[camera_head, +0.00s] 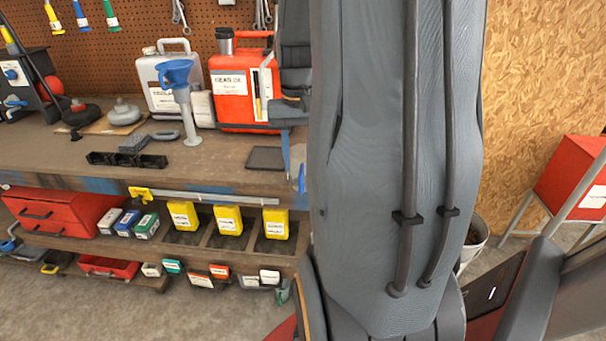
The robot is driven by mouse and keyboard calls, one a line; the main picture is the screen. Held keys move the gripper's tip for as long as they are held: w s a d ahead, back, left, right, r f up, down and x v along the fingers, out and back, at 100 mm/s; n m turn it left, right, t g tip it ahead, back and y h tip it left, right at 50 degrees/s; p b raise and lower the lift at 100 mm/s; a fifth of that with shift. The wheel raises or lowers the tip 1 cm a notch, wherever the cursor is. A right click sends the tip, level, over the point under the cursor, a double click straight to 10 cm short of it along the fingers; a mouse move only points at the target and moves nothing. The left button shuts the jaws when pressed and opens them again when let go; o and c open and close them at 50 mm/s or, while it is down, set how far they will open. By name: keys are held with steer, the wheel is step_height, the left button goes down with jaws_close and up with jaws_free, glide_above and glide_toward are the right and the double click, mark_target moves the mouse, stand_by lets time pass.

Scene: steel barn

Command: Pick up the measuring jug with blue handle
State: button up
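A pale, partly see-through thing with a blue part (301,178) shows at the front edge of the workbench, right beside my arm. It may be the measuring jug with blue handle, but my arm hides most of it and I cannot be sure. My large grey arm fills the middle of the view. Dark parts near the end of my arm show left of it, in front of the bench's back right. My gripper's fingers cannot be made out, nor what they may hold.
A red cabinet (570,185) stands at right. Open floor (190,310) lies in front.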

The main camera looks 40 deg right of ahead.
mark_target(301, 174)
steer(key=shift+s+d+f+p, duration=0.15)
steer(key=shift+f+p, duration=0.25)
steer(key=shift+f, duration=1.5)
steer(key=shift+s+f+p, duration=0.15)
steer(key=shift+f+p, duration=0.25)
steer(key=shift+f, duration=1.45)
jaws_close()
